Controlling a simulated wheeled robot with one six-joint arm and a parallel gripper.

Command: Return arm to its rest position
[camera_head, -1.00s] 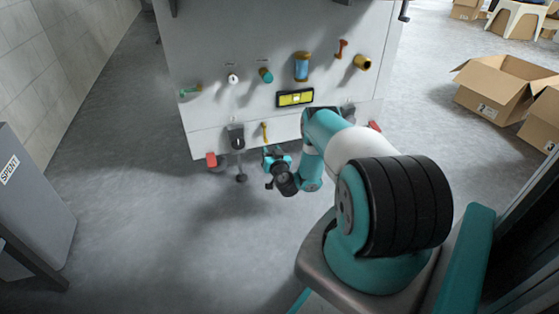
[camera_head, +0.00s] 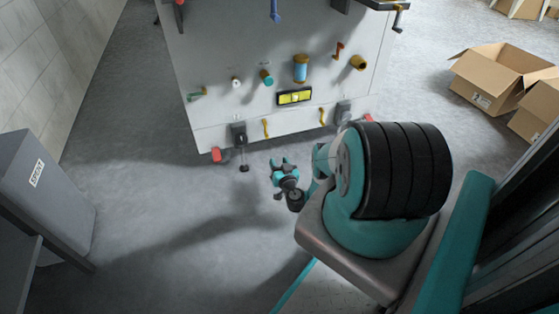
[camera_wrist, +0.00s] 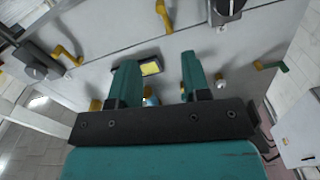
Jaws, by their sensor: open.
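My gripper (camera_head: 284,163) is in front of the washer's lower edge in the head view, clear of the panel and touching nothing I can see. In the wrist view its two teal fingers (camera_wrist: 156,78) stand apart with nothing held between them. My arm is folded in close to my body, and its forearm is largely hidden behind the big black-ribbed joint. The grey washer panel (camera_head: 220,50) carries a yellow level (camera_head: 294,97), a blue cylinder (camera_head: 300,68) and several small handles and knobs. The level also shows in the wrist view (camera_wrist: 151,68), near the left finger.
A grey bin labelled SPENT (camera_head: 35,200) stands at the left. Open cardboard boxes (camera_head: 500,75) stand at the right. The floor (camera_head: 160,220) between bin and washer is clear.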

